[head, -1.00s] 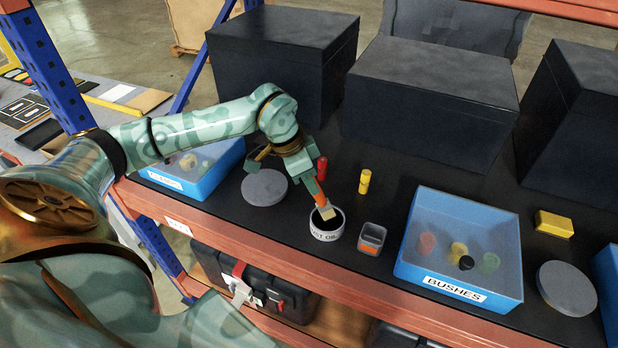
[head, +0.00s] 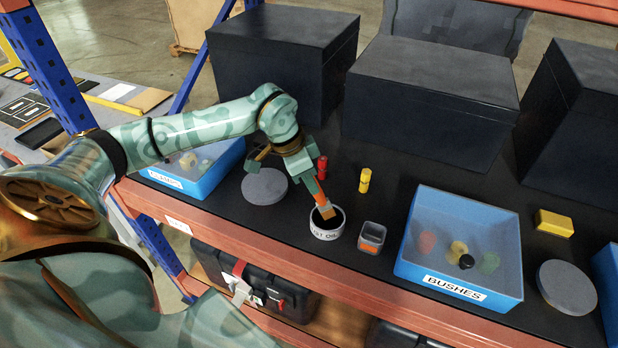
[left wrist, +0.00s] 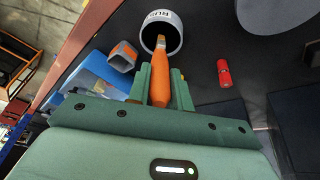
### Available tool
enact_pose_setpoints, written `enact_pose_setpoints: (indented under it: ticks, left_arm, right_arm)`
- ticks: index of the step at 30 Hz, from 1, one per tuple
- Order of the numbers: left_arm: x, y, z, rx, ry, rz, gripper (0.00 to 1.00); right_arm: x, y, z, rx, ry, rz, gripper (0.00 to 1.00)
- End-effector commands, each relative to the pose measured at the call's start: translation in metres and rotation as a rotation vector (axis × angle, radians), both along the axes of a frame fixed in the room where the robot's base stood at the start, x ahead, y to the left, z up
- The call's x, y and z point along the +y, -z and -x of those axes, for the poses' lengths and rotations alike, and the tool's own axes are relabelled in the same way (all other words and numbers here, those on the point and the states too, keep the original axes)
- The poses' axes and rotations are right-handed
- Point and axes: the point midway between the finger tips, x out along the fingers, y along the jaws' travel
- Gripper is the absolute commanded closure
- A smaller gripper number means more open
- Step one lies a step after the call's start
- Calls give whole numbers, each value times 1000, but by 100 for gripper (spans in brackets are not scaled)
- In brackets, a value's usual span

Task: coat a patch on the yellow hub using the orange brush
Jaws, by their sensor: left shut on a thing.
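The orange brush (head: 321,199) is held in my left gripper (head: 311,182), bristles down. Its handle shows between the fingers in the left wrist view (left wrist: 160,88). The tan bristles are at the mouth of a white round pot (head: 327,233) with a dark inside; I cannot tell how deep they reach. Its label is partly readable, and the pot also shows in the left wrist view (left wrist: 173,45). A small stepped yellow cylinder, seemingly the yellow hub (head: 365,181), stands upright right of the gripper, apart from it. My right gripper is out of view.
A blue BUSHES bin (head: 411,257), a yellow block (head: 554,223) and grey discs (head: 264,186) lie around. Dark boxes (head: 430,100) stand behind.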

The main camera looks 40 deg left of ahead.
Motion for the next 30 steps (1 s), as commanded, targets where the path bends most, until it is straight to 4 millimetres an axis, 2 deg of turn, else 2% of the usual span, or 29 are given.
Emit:
enact_pose_setpoints:
  ticks: [7, 24, 30]
  left_arm:
    - [0, -4, 1, 5, 0, -1, 100]
    - [0, -60, 0, 2, -1, 0, 100]
    - [0, -71, 0, 1, 0, 0, 100]
  right_arm:
    - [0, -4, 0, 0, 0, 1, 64]
    - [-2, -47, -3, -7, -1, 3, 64]
    - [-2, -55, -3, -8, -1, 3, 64]
